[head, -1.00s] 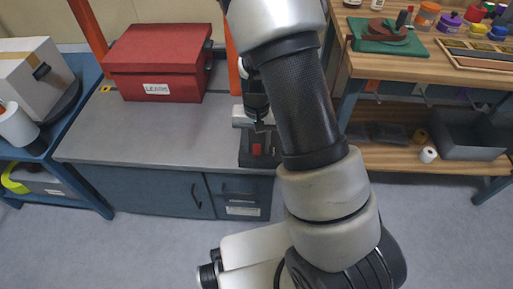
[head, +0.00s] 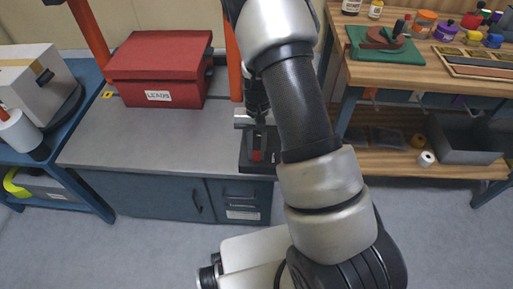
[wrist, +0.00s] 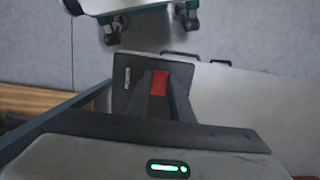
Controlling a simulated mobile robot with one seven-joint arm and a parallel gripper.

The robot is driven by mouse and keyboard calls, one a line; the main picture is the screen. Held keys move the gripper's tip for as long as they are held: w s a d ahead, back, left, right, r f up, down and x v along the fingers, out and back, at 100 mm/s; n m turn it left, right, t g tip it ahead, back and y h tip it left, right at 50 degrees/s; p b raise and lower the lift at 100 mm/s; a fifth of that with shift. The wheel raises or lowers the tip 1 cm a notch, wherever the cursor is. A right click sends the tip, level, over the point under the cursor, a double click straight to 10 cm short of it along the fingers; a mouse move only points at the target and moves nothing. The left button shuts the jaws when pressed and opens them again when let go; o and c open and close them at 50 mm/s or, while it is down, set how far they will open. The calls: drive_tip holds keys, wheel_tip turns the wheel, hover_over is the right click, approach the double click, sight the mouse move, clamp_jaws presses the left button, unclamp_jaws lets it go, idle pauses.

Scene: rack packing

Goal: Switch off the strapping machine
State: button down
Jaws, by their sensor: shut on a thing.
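A small black switch box with a red switch (head: 257,155) sits at the front right corner of the grey bench top (head: 150,140). In the wrist view the red switch (wrist: 159,83) shows between the dark fingers, on a dark plate (wrist: 122,82). My gripper (head: 259,136) points down over the box, its fingers closed at the red part. The fingers hide part of the switch, and I cannot read its on or off position. Orange posts (head: 233,60) rise from the bench.
A red lidded box (head: 160,70) labelled LEADS stands on the bench, left of my arm. A wooden shelf unit (head: 430,90) with jars and trays stands right. A blue table (head: 80,110) with a carton stands left. Grey floor lies clear in front.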

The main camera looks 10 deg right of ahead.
drive_tip(key=shift+w+g, duration=0.15)
drive_tip(key=shift+g, duration=0.25)
drive_tip(key=c, duration=1.6)
unclamp_jaws()
drive_tip(key=shift+o, duration=0.2)
drive_tip(key=p+v, duration=0.3)
drive_tip(key=v, duration=1.4)
drive_tip(key=shift+d+r+p, duration=0.2)
drive_tip(key=shift+d+p, duration=0.1)
